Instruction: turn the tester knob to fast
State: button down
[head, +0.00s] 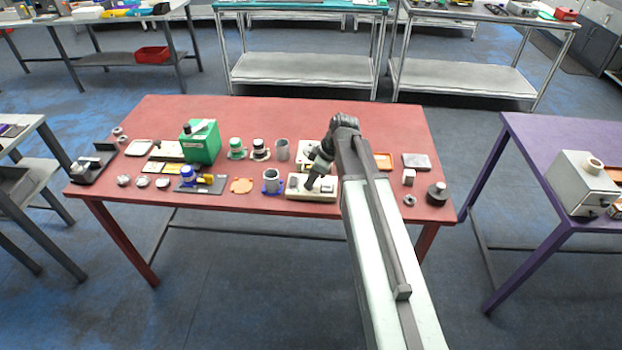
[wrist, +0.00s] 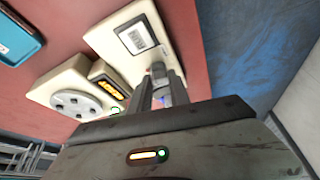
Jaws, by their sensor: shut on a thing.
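The cream tester (head: 325,195) sits near the front edge of the red table, right of its middle. My gripper (head: 309,184) reaches down onto the tester. In the wrist view my gripper (wrist: 160,82) is shut on a small grey knob (wrist: 158,69) at the tester's edge. The fingers hide much of the knob, and I cannot read its setting.
Mugs (head: 272,180), a green box (head: 201,143) and several small parts crowd the red table (head: 290,111) left of the tester. An orange tray (head: 383,161) and a dark round weight (head: 437,193) lie to the right. The table's back strip is clear.

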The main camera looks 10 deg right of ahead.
jog(key=m+t+h, duration=0.1)
jog(key=m, duration=0.3)
jog(key=shift+s+a, duration=0.15)
jog(key=m, duration=0.2)
jog(key=m+t+h, duration=0.1)
jog(key=m, duration=0.1)
jog(key=shift+a+h, duration=0.1)
jog(key=shift+h, duration=0.2)
jog(key=m, duration=0.2)
jog(key=m+h, duration=0.1)
jog(key=m, duration=0.1)
jog(key=shift+a+h, duration=0.1)
jog(key=shift+h, duration=0.2)
jog(key=shift+m+h, duration=0.6)
jog(key=shift+m, duration=1.1)
jog(key=c, duration=1.2)
grip_release()
